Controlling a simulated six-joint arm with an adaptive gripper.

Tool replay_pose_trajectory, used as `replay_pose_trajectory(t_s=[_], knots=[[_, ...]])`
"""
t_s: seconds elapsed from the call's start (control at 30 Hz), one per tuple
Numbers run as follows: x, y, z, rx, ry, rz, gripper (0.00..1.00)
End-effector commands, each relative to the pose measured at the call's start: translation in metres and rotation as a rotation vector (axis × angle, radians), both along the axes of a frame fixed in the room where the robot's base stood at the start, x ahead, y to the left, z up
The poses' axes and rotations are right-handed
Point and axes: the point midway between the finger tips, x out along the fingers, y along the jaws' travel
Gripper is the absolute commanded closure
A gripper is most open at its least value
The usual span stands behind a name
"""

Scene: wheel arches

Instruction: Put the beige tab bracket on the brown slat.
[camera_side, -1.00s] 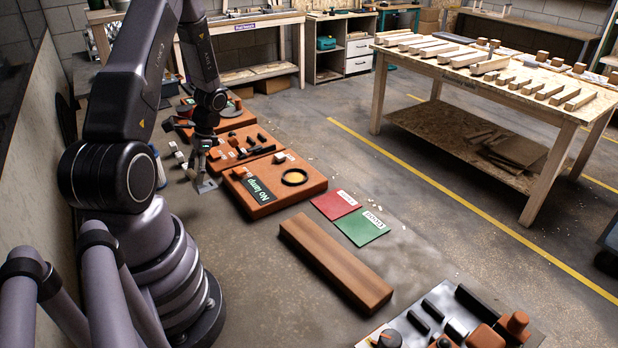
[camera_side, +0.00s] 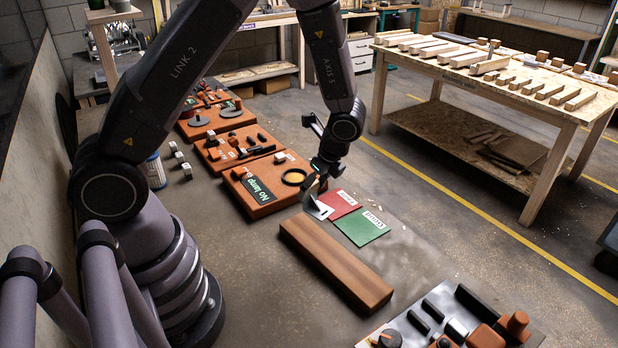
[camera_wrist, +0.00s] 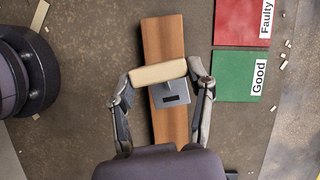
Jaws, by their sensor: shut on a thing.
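The brown slat (camera_side: 337,264) lies flat on the grey floor in the side view, and it also runs up and down the middle of the wrist view (camera_wrist: 164,42). My gripper (camera_side: 315,190) is shut on the beige tab bracket, held in the air near the slat's far end. In the wrist view my gripper's fingers (camera_wrist: 160,80) close on both ends of its beige bar (camera_wrist: 158,72). A grey plate with a dark slot (camera_wrist: 174,98) extends from the bar and hides part of the slat. In the side view only a pale plate shows below the fingers.
Red "Faulty" (camera_wrist: 240,22) and green "Good" (camera_side: 362,228) cards lie right of the slat. Orange fixture boards (camera_side: 262,205) stand behind it. A tray of parts (camera_side: 455,318) is at the front right. A wooden workbench (camera_side: 520,92) stands at the back right.

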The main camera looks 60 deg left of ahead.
Motion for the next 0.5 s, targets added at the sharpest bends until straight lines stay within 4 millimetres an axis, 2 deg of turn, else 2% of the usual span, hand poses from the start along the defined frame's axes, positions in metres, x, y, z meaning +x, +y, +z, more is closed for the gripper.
replay_pose_trajectory(t_s=[0.03, 0.1, 0.2, 0.27, 0.5], knots=[[0.001, -0.018, 0.001, 0.001, 0.0, -0.074, 0.87], [0.001, -0.036, 0.001, 0.001, 0.001, -0.145, 0.87], [0.001, -0.052, 0.001, 0.002, 0.002, -0.213, 0.87], [0.0, -0.057, -0.002, 0.002, 0.003, -0.234, 0.87], [0.0, -0.059, -0.038, 0.002, 0.004, -0.244, 0.87]])
